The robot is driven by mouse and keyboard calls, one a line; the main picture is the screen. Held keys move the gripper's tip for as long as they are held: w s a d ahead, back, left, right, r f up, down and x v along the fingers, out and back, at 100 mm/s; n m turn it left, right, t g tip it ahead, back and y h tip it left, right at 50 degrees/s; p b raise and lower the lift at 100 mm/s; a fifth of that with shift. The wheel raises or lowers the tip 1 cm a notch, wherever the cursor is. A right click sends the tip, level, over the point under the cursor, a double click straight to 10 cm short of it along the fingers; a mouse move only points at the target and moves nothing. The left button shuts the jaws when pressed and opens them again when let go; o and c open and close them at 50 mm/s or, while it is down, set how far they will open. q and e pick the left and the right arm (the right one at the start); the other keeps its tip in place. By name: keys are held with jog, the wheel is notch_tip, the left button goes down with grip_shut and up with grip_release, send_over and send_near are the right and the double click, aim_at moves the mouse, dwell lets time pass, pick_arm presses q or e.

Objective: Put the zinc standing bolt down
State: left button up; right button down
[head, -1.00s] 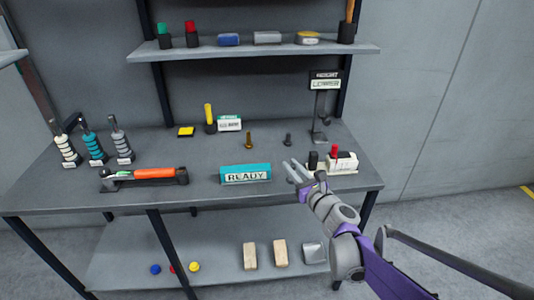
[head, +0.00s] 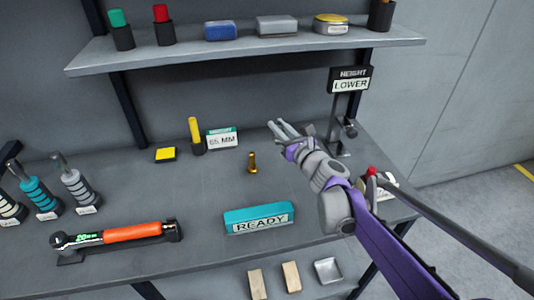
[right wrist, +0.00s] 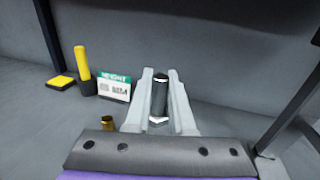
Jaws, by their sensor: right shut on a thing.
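My right gripper (head: 282,128) is over the back of the bench, near the height sign. In the right wrist view its two pale fingers (right wrist: 160,73) are shut on a dark grey zinc bolt (right wrist: 159,96), one finger on each side. The bolt looks upright, with a shiny facet at its lower end. I cannot tell whether it touches the bench. The bolt is hidden in the head view. A brass bolt (head: 252,163) stands upright on the bench to the left of the gripper; part of it shows in the right wrist view (right wrist: 107,123). My left gripper is not in view.
A yellow-handled tool (head: 196,135) and a 65 MM height card (head: 222,139) stand left of the brass bolt. A teal READY block (head: 258,218) lies in front. The LOWER height sign (head: 350,80) stands at right on a post. A shelf (head: 250,48) hangs above.

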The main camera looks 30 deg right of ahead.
aim_at(279, 144)
notch_tip(279, 144, down, 6)
jog(key=shift+s+r+b, duration=0.1)
jog(key=shift+b, duration=0.65)
jog(key=shift+f+b, duration=0.45)
jog(key=shift+f, duration=1.55)
jog(key=shift+f, duration=0.1)
jog(key=c, duration=1.2)
grip_release()
jog(key=shift+f, duration=0.1)
jog(key=shift+c, duration=0.2)
jog(key=o, duration=0.5)
jog(key=shift+c, duration=0.2)
jog(key=shift+r, duration=0.25)
jog(key=s, duration=1.2)
jog(key=shift+d+p, duration=0.15)
jog(key=shift+p, duration=0.2)
